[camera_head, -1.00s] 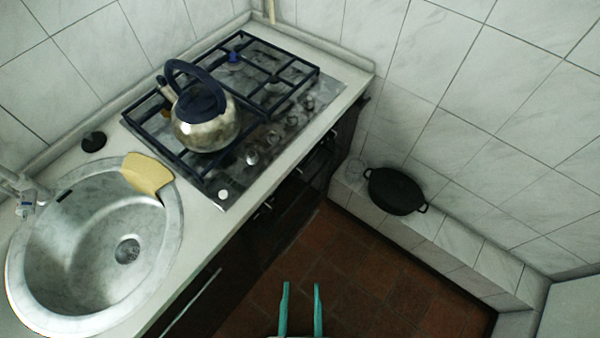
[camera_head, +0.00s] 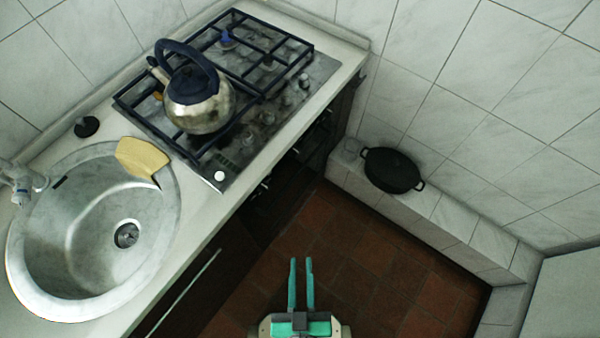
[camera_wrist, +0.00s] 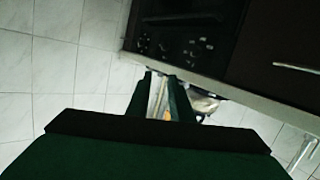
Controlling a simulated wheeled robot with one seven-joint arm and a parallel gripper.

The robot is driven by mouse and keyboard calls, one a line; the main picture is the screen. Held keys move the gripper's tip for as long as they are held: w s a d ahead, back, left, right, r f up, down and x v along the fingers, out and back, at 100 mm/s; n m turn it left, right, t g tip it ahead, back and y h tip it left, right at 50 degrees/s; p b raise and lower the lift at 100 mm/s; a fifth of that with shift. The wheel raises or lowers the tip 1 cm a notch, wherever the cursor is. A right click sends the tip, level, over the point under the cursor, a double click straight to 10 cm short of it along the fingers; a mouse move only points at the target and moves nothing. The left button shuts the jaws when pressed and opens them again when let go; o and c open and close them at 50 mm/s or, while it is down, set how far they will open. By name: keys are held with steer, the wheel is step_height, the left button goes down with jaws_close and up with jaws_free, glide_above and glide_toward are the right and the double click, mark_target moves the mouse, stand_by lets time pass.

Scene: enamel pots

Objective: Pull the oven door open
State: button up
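The oven (camera_head: 282,203) is a dark front under the hob, seen steeply from above in the head view. Its door looks shut, though much of it is dark and foreshortened. My gripper (camera_head: 300,262) is over the floor in front of the cabinets, apart from the oven. Its two green fingers are parallel with a gap between them, and nothing shows in the gap. They also show in the wrist view (camera_wrist: 160,78).
A kettle (camera_head: 200,102) stands on the hob (camera_head: 262,118). A sink (camera_head: 75,255) with a yellow piece (camera_head: 142,157) on its rim is at left. A cabinet handle (camera_head: 185,290) sticks out below it. A black pot (camera_head: 392,171) rests on the tiled ledge at right. The floor (camera_head: 385,275) is clear.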

steer(key=w+d+f+n+t, duration=0.1)
steer(key=w+f+n, duration=0.4)
steer(key=f, duration=0.3)
steer(key=n+t+y, duration=0.3)
steer(key=n, duration=0.9)
glide_toward(303, 166)
steer(key=x, duration=1)
steer(key=shift+f, duration=0.4)
